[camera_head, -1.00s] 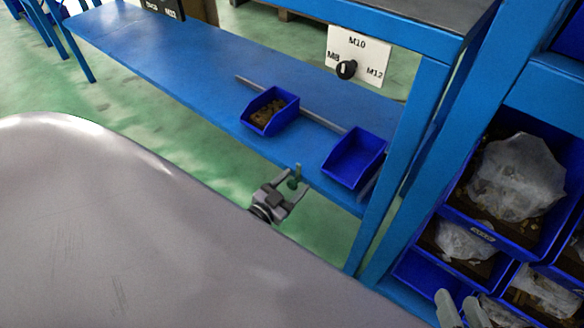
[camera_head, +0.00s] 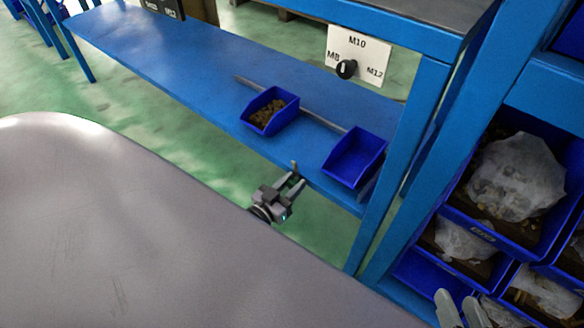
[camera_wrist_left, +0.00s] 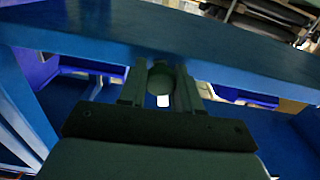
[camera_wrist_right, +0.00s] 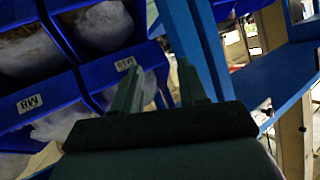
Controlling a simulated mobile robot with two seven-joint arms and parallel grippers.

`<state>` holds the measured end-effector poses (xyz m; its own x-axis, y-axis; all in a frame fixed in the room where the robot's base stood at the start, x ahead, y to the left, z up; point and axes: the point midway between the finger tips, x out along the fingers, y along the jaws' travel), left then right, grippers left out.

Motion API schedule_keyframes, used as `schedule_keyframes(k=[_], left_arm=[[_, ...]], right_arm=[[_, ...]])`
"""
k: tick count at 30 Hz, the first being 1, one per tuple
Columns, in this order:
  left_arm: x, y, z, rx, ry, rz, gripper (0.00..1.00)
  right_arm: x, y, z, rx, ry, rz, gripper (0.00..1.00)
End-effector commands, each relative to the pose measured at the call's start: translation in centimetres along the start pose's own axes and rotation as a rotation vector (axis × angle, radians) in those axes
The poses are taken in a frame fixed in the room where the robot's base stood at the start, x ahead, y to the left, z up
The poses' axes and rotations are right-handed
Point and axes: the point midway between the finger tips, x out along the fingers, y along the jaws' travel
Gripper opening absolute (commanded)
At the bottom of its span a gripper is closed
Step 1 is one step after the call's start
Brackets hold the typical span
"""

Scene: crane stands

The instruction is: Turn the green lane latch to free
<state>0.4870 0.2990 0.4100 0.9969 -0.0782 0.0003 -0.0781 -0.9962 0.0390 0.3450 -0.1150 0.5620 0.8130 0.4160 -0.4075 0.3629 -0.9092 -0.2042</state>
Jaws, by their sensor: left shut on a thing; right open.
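My left gripper (camera_head: 293,178) is at the front edge of the blue shelf (camera_head: 185,70), below the two blue bins. In the left wrist view its fingers (camera_wrist_left: 160,84) are shut on a round dark green thing, which I take to be the green lane latch (camera_wrist_left: 161,76). A small white patch shows just below it. In the head view the latch is hidden by the fingers, so I cannot read its setting. My right gripper (camera_head: 459,300) is open and empty at the lower right, near the stacked bins; its spread fingers (camera_wrist_right: 159,85) show in the right wrist view.
One blue bin (camera_head: 287,100) holds brownish parts; another blue bin (camera_head: 376,142) looks empty. A grey rail (camera_head: 320,119) runs behind them. A white plate (camera_head: 374,55) marked M8, M10, M12 carries a black knob (camera_head: 346,69). A blue post (camera_head: 402,165) stands right of the shelf.

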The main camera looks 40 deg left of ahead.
Motion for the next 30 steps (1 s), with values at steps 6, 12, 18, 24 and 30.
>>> schedule_keyframes(k=[6, 12, 18, 24, 30], left_arm=[[-0.06, -0.02, 0.12, -0.209, -0.002, 0.001, 0.02], [-0.06, -0.07, 0.14, -0.398, -0.002, 0.001, 0.02], [-0.09, -0.06, 0.22, -0.588, -0.003, 0.0, 0.02], [-0.1, -0.09, 0.25, -0.774, -0.003, 0.0, 0.02], [-0.11, -0.07, 0.27, -0.936, -0.003, 0.001, 0.02]], right_arm=[[0.09, -0.06, 0.14, 0.006, 0.0, -0.005, 0.43], [0.22, -0.12, 0.22, 0.012, 0.001, -0.01, 0.43], [0.39, -0.27, 0.25, 0.021, 0.005, -0.019, 0.43], [0.61, -0.5, 0.21, 0.034, 0.011, -0.033, 0.43], [0.87, -0.72, -0.05, 0.045, 0.023, -0.046, 0.43]])
